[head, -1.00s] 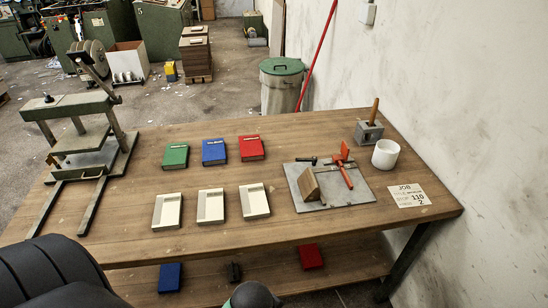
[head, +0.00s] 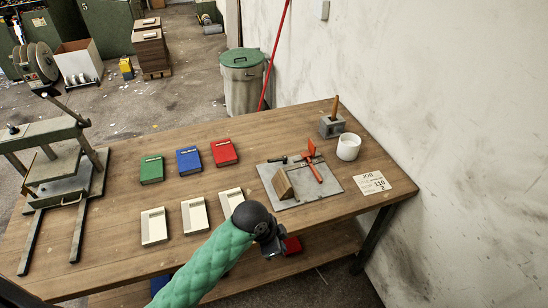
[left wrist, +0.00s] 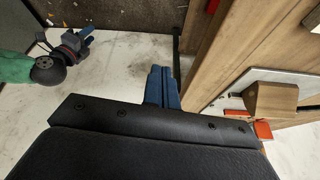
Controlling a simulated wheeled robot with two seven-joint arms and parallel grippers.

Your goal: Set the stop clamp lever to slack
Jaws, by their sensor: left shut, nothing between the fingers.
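A grey plate (head: 334,188) lies on the right part of the workbench, carrying a wooden block (head: 283,186). An orange-red lever (head: 316,173) lies across the plate right of the block, with an upright orange-red piece (head: 310,148) behind it. I cannot tell the clamp's setting. In the left wrist view, the block (left wrist: 270,101) and an orange-red part (left wrist: 263,130) show at the right edge. My left gripper (head: 272,246) is shut and empty, apart from the lever, near the bench's front edge; its fingers (left wrist: 161,82) show in the left wrist view. My right gripper (left wrist: 85,35) shows there, too small to read.
A small black part (head: 284,160) lies on the plate. A white cup (head: 348,147), a grey block with a wooden handle (head: 332,126) and a job card (head: 373,183) stand or lie nearby. Coloured boxes (head: 189,161) and white trays (head: 194,216) are to the left. The wall closes the right side.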

